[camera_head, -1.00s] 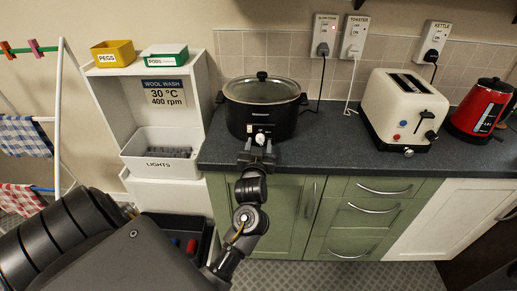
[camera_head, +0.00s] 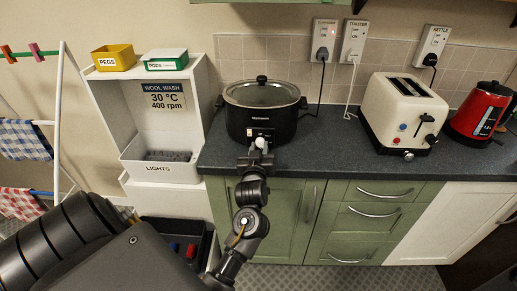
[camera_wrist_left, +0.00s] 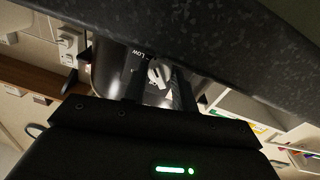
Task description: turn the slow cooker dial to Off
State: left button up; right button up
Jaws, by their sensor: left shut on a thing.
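The black slow cooker (camera_head: 262,112) with a glass lid stands on the dark worktop, near its left end. Its white dial (camera_head: 260,143) is low on the front. My left gripper (camera_head: 257,154) reaches up to the front of the cooker and is shut on the dial. In the left wrist view the pale dial (camera_wrist_left: 158,74) sits between the two dark fingers (camera_wrist_left: 158,92), with the word LOW beside it. The other dial markings are hidden or too small to read. My right gripper is not in view.
A cream toaster (camera_head: 402,112) and a red kettle (camera_head: 480,112) stand to the right on the worktop (camera_head: 335,150). A white shelf unit (camera_head: 205,95) with a LIGHTS bin (camera_head: 160,170) is close on the left. Green drawers (camera_head: 370,220) are below.

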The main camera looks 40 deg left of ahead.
pick_arm(q)
jog(key=shift+n, duration=0.9)
jog(key=o, duration=1)
jog(key=shift+c, duration=0.2)
jog(key=shift+s+d, duration=0.15)
jog(key=shift+s, duration=0.1)
jog(key=p+v, duration=0.3)
jog(key=v, duration=0.3)
jog(key=shift+s+d, duration=0.2)
jog(key=shift+s, duration=0.15)
